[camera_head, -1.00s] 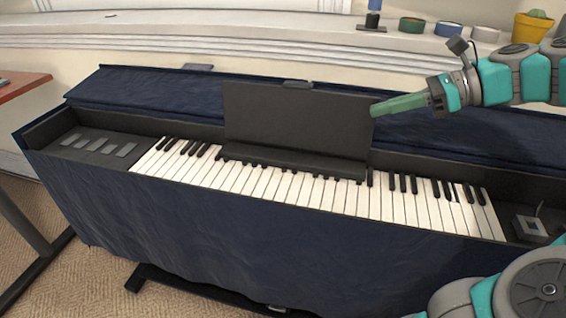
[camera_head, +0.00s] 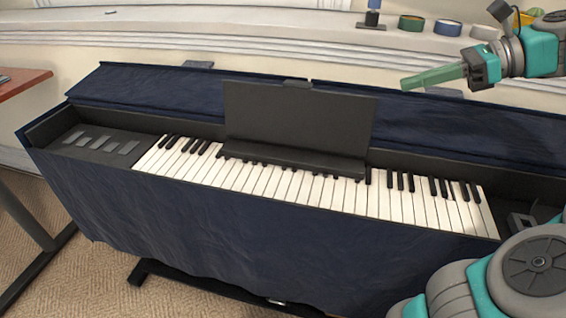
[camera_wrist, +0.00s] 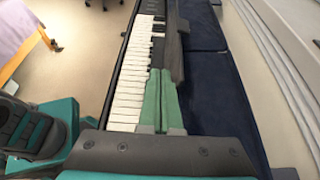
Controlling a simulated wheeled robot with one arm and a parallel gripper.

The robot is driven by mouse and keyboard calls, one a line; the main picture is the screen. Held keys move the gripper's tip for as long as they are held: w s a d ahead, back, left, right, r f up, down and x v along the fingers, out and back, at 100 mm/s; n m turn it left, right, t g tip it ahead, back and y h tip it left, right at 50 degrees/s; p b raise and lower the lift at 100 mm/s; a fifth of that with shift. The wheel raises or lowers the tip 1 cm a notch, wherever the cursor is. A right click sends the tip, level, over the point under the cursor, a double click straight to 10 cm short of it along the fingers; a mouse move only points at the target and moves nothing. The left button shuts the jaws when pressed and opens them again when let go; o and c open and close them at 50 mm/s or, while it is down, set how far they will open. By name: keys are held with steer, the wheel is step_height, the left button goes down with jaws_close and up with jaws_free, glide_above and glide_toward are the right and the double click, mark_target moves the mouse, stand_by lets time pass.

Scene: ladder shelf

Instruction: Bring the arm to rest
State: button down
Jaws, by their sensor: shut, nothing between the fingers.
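My gripper (camera_head: 408,83) is at the upper right in the head view, above the back right part of the piano. Its green fingers are shut with nothing between them and point left. In the wrist view the two closed fingers (camera_wrist: 160,75) show against the piano keys and music stand. My arm reaches in from the right edge, and a large part of it fills the lower right corner of the head view.
A keyboard piano (camera_head: 300,195) in dark blue cloth fills the middle, with a black music stand (camera_head: 300,120) upright on it. Behind it a white ledge (camera_head: 250,38) holds tape rolls (camera_head: 411,23). A brown table (camera_head: 20,82) stands at the left.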

stand_by(0.3)
steer(key=s+a+f+n+g+h, duration=0.2)
steer(key=s+a+f+n, duration=0.3)
steer(key=a, duration=0.4)
steer(key=s+a+f+n+g+h, duration=0.2)
steer(key=s+a+f+n+g, duration=0.25)
steer(key=a, duration=0.45)
steer(key=s+d+f+n+h, duration=0.2)
steer(key=s+f+n+h, duration=0.2)
steer(key=s+f+n, duration=0.2)
steer(key=s+d+f+n+h, duration=0.2)
steer(key=s+f+n+h, duration=0.2)
steer(key=s+f, duration=0.7)
steer(key=shift+d+f+n, duration=0.35)
steer(key=shift+n, duration=0.9)
